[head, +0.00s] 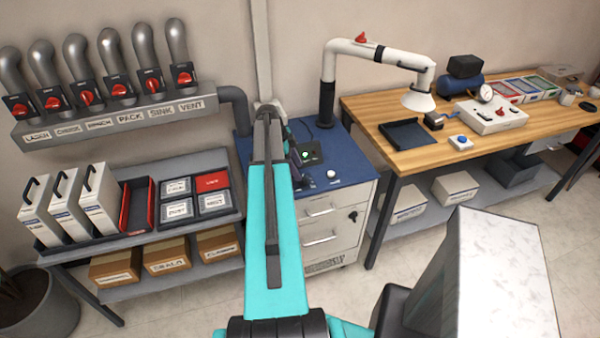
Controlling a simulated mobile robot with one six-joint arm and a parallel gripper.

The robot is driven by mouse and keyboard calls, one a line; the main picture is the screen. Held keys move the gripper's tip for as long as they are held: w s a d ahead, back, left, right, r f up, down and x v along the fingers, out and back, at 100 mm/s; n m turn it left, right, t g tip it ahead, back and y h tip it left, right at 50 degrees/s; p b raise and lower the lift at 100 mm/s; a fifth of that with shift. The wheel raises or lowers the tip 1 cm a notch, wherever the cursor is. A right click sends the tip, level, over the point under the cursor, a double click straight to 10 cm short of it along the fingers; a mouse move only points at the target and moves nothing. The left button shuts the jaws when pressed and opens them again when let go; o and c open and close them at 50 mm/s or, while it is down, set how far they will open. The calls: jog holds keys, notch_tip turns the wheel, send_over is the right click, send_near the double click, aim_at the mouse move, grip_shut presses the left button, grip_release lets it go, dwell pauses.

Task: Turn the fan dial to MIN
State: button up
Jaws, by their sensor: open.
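No fan dial with a readable MIN mark shows at this size. A small white round knob (332,174) stands on the blue cabinet top (352,168), to the right of my arm. A black box with a green light (310,152) sits behind it on the same top. My teal arm reaches up the middle of the view and bends down over the cabinet. My gripper (302,156) is a dark shape beside the black box, open and mostly hidden behind my arm. I cannot tell whether it touches anything. The cabinet top left of it is partly covered.
A wall rail (120,122) with several grey pipes and red knobs is at the left, above a shelf (150,240) of binders and boxes. A white extraction hood (418,98) hangs right of the cabinet. A wooden bench (400,150) with tools stands at the right.

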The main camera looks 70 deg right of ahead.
jog(key=shift+p+x, duration=0.55)
jog(key=shift+x, duration=1.35)
jog(key=c, duration=1.1)
jog(key=shift+o, duration=0.2)
